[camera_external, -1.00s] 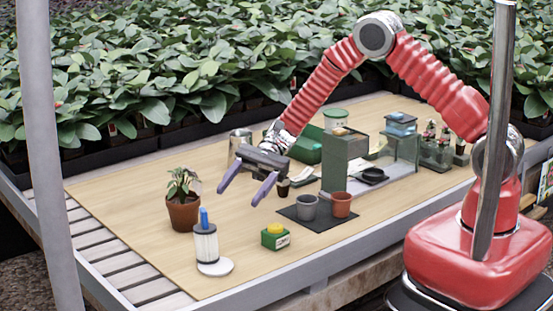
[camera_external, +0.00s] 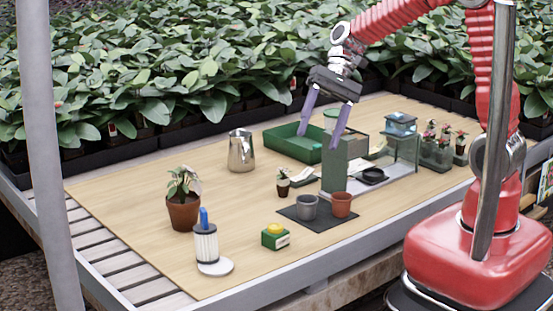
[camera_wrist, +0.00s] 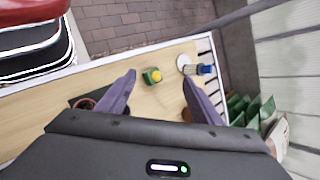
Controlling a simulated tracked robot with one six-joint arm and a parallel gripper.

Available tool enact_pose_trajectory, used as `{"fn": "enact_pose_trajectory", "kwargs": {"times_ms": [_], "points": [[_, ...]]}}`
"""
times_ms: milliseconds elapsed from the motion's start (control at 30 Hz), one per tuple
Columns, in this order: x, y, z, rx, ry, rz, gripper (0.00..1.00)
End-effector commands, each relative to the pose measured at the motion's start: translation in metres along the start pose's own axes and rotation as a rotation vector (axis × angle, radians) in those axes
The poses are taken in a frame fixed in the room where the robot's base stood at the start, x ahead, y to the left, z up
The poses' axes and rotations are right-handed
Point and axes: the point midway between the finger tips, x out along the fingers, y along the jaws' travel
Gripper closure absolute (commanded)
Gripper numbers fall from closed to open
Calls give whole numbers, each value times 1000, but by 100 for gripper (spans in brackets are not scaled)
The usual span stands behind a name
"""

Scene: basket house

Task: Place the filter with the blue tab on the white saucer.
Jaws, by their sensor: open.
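The filter (camera_external: 206,244), a pale pleated cylinder with dark end bands and a blue tab (camera_external: 204,217) on top, stands upright at the table's front left. The white saucer (camera_external: 226,267) is beneath it; the filter appears to stand on the saucer's left part. In the wrist view the filter (camera_wrist: 194,70) and the saucer (camera_wrist: 184,60) show near the table's end. My gripper (camera_external: 317,132) is open and empty, raised above the far side of the table, well away from the filter. Its spread fingers also show in the wrist view (camera_wrist: 158,82).
A potted plant (camera_external: 183,212) stands behind the filter, and a green box with a yellow top (camera_external: 275,237) to its right. Two small pots (camera_external: 341,204) stand on a dark mat. A metal pitcher (camera_external: 242,151), green tray (camera_external: 283,142) and green-grey block (camera_external: 346,164) stand farther back.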

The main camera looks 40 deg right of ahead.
Motion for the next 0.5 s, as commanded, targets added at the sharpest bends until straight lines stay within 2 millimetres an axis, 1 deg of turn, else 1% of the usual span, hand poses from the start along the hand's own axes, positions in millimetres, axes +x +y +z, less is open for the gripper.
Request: {"fn": "enact_pose_trajectory", "kwargs": {"times_ms": [33,100,500], "points": [[-10,8,4,-26,38,12,40],[-21,19,8,-61,86,33,40],[-81,85,26,-248,367,174,40]]}}
